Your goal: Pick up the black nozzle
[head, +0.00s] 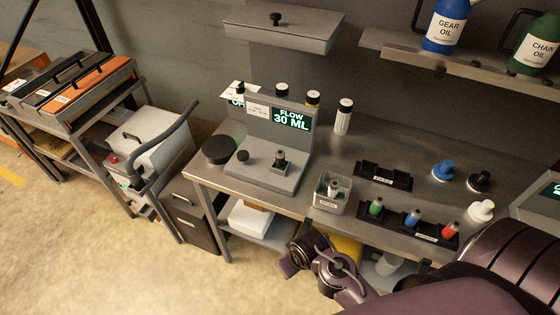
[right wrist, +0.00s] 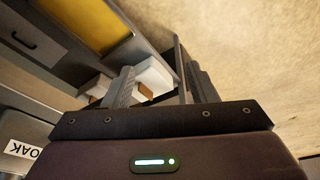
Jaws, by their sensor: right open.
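A small black nozzle (head: 480,181) with a round flared base stands on the right part of the grey workbench, between a blue nozzle (head: 442,171) and a white nozzle (head: 481,210). My right arm comes in from the lower right, and its end hangs low in front of the bench, well left of the black nozzle. In the right wrist view my right gripper (right wrist: 165,88) is open, its two fingers apart, with nothing held between them. The black nozzle is not visible in that view. My left gripper is not in view.
A grey dispenser (head: 268,150) reading "FLOW 30 ML" stands on the bench's left part. A small grey container (head: 332,202) and a black rack (head: 384,177) stand mid-bench. Green, blue and red items sit in a front rack (head: 432,235). An oil shelf (head: 450,65) hangs above.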

